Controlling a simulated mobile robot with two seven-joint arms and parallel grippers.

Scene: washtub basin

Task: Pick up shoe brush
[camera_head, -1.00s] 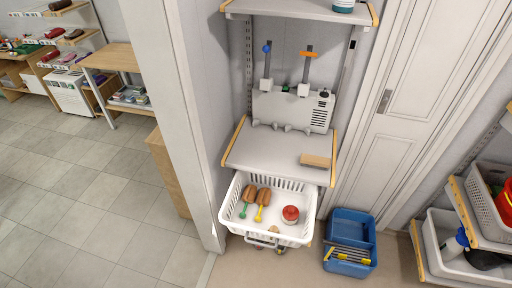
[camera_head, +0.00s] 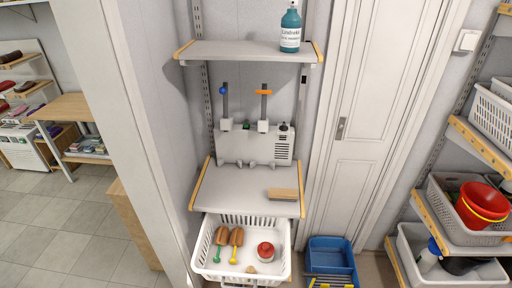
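Two brown brush-like items lie side by side at the left of a white basket (camera_head: 207,262). I cannot tell for sure which is the shoe brush. Neither of my grippers is in view.
The basket also holds a red-and-white tin (camera_head: 265,251). A grey machine (camera_head: 255,149) stands at the back of the shelf. A teal bottle (camera_head: 290,30) stands on the upper shelf (camera_head: 230,50). A blue crate (camera_head: 331,258) is on the floor at right, beside a white door (camera_head: 350,150).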

